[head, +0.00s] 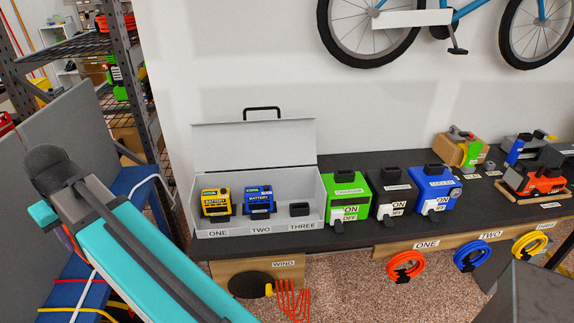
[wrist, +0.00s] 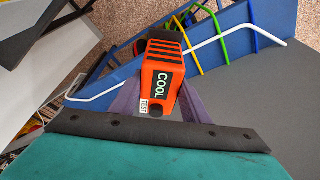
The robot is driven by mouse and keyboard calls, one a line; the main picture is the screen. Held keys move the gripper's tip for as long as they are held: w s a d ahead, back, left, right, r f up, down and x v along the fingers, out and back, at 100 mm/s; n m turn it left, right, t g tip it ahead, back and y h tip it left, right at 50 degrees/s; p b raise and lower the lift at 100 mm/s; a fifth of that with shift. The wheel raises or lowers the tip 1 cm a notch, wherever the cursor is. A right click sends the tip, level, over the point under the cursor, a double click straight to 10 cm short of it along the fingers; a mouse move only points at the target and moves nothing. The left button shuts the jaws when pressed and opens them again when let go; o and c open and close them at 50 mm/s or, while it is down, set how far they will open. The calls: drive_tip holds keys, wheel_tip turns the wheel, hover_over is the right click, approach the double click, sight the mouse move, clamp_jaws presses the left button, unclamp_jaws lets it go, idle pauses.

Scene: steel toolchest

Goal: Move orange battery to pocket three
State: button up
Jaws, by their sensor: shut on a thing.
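My gripper (wrist: 158,98) is shut on the orange battery (wrist: 163,72) in the wrist view. The battery is an orange block with dark slots and a label reading COOL, between two purple fingers. In the head view I cannot clearly make out the gripper or the battery. The open grey steel case (head: 260,231) stands on the dark bench. A yellow battery (head: 216,201) is in pocket one and a blue battery (head: 258,199) in pocket two. Pocket three (head: 300,210) shows a low black socket with no battery on it.
Green (head: 347,196), black (head: 391,190) and blue (head: 434,188) chargers stand right of the case. The raised case lid (head: 253,142) is behind the pockets. A blue rack (wrist: 222,55) with coloured hooks lies beyond the battery in the wrist view.

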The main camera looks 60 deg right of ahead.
drive_tip(key=shift+r, duration=0.2)
wheel_tip(320, 180, up, 13)
drive_tip(key=p, duration=1.3)
drive_tip(key=s+d+f+m+g+h, duration=0.15)
drive_tip(key=s+d+m, duration=0.3)
drive_tip(key=d, duration=0.75)
drive_tip(key=s+d+f+m+h, duration=0.15)
drive_tip(key=s+d+m, duration=0.3)
drive_tip(key=d, duration=0.75)
drive_tip(key=s+d+f+m+g, duration=0.15)
drive_tip(key=s+d+m, duration=0.3)
drive_tip(key=d, duration=0.75)
drive_tip(key=s+d+f+m+g, duration=0.1)
drive_tip(key=s+d+m, duration=0.6)
drive_tip(key=s, duration=0.8)
drive_tip(key=s+d+f+m+g, duration=0.2)
drive_tip(key=s+d+m, duration=0.6)
drive_tip(key=s+d, duration=0.5)
drive_tip(key=s, duration=0.2)
drive_tip(key=shift+s+d+f+y, duration=0.25)
drive_tip(key=shift+s+d+y, duration=0.1)
drive_tip(key=shift+d+y, duration=0.05)
